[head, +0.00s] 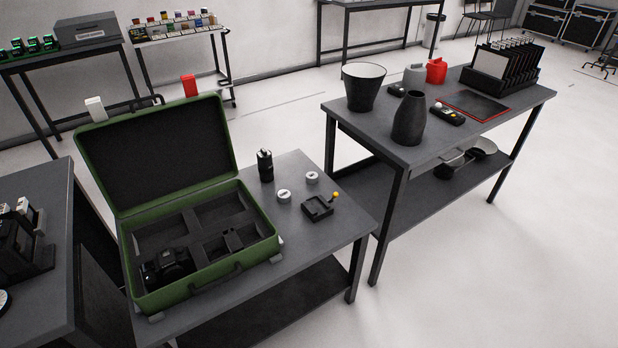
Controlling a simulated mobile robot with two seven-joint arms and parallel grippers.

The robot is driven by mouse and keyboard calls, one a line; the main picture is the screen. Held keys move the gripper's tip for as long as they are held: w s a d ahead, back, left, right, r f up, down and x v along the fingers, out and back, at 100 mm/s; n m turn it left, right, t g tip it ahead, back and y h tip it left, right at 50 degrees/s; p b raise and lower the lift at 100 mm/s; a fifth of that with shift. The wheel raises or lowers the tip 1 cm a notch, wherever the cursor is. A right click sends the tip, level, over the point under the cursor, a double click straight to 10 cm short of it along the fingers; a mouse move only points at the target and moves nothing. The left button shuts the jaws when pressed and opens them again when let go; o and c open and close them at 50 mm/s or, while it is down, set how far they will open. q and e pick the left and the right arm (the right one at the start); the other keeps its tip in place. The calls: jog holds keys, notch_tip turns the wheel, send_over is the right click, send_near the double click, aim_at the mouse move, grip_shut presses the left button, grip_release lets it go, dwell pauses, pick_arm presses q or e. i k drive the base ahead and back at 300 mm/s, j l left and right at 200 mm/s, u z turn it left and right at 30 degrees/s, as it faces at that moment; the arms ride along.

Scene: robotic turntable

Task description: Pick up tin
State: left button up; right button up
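Two small, round, whitish containers that look like tins stand on the grey table beside the open green case. The nearer tin (284,197) is closer to the case, and the other tin (312,178) stands a little behind it to the right. Each has a dark mark on top. They stand apart from each other. Neither of my grippers shows in the head view.
The open green case (208,286) holds a black camera (167,266). Near the tins are a black cylinder (265,166) and a black device with a yellow knob (318,208). A second table (365,123) bears a dark vase (409,118) and a bowl-shaped pot (362,88).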

aim_at(312, 176)
jog(key=i+j+z, duration=0.15)
jog(key=i+z, duration=0.2)
jog(key=i+j+z, duration=0.15)
jog(key=z, duration=0.25)
jog(key=i+j, duration=0.15)
jog(key=i, duration=0.2)
jog(key=i+j, duration=0.15)
jog(key=i, duration=0.2)
jog(key=i+j, duration=0.15)
jog(key=i, duration=0.2)
